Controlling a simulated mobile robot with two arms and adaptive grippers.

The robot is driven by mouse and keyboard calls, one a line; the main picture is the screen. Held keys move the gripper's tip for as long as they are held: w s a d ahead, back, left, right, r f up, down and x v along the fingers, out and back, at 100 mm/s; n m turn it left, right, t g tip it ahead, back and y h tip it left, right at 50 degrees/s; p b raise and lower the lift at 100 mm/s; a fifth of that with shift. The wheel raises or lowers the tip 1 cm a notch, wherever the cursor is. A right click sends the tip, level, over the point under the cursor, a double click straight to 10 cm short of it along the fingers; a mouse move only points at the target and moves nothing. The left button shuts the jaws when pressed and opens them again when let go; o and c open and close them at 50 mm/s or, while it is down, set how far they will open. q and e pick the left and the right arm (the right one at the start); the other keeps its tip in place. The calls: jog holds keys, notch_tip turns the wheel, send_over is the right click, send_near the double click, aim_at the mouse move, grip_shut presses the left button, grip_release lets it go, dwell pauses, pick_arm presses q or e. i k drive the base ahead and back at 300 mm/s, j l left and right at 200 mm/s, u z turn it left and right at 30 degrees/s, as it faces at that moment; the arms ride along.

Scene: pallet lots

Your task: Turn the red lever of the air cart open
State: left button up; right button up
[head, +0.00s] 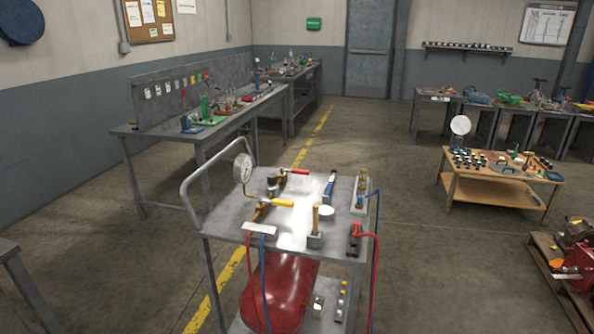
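The air cart (224,222) stands in the lower middle of the head view, with a grey top shelf and a bent-tube handle at its left. The red lever (295,172) is on a small valve near the back of the top shelf and points to the right in the picture. A yellow lever (281,203) on a brass-coloured valve sits nearer the front and also points right. A round pressure gauge (243,168) stands at the left edge. Neither of my grippers shows in this view.
A red tank (280,292) lies on the cart's lower shelf; red and blue hoses hang at the sides. Upright fittings stand on the top shelf. A long workbench (160,132) is behind left, a low wooden table (485,193) to the right. Open floor lies between.

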aim_at(295, 171)
jog(key=i+l+u, duration=0.1)
jog(key=i+l, duration=0.2)
jog(key=i+l+u, duration=0.1)
jog(key=i+l, duration=0.15)
jog(key=l, duration=0.2)
jog(key=i+l+u, duration=0.1)
jog(key=i+l, duration=0.35)
jog(key=l, duration=0.35)
jog(key=i+j+u, duration=0.05)
